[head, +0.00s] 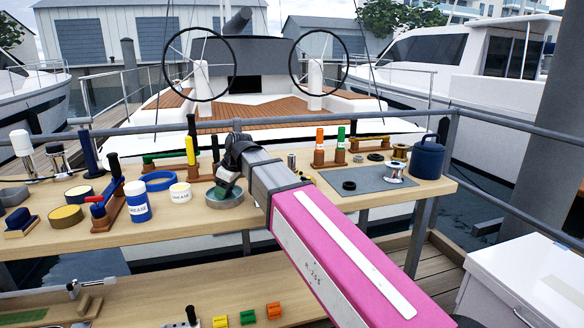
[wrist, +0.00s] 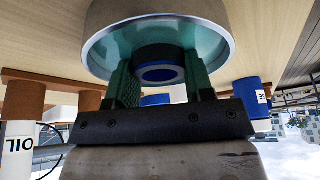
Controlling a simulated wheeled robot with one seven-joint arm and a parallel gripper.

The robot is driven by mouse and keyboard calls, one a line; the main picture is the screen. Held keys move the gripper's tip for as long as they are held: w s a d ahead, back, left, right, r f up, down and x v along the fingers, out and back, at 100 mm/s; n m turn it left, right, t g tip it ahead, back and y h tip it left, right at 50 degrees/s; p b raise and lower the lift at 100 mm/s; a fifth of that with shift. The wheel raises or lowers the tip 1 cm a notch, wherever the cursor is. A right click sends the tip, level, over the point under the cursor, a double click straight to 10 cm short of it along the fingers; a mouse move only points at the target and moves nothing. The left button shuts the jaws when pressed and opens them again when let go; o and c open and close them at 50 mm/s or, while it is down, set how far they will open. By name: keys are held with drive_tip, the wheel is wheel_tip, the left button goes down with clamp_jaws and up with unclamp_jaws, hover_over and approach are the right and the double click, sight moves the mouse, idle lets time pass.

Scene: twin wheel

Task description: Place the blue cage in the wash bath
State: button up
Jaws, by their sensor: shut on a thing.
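The wash bath is a round grey metal bowl (head: 226,199) on the bench, right of the white grease tub. Its pale teal inside (wrist: 100,50) shows in the wrist view, which is upside down. My gripper (wrist: 162,78) is shut on the blue cage (wrist: 161,75), a small dark ring with a blue inner face. The cage is between the two green fingers, in line with the bath's opening; I cannot tell whether it touches the bath floor. In the head view my gripper (head: 228,178) is over the bath, and the cage is hidden by it.
A blue ring (head: 160,180), a grease tub (head: 180,193) and a grease bottle (head: 138,203) stand left of the bath. Orange (head: 319,147) and green (head: 340,147) bottles stand behind right. A grey mat (head: 372,178) with small parts lies right, beside a blue canister (head: 428,158).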

drive_tip(key=shift+f, duration=0.25)
drive_tip(key=o, duration=1)
drive_tip(key=shift+o, duration=0.2)
drive_tip(key=v, duration=1)
drive_tip(key=shift+d+r, duration=0.2)
drive_tip(key=shift+r, duration=0.15)
drive_tip(key=shift+s, duration=0.15)
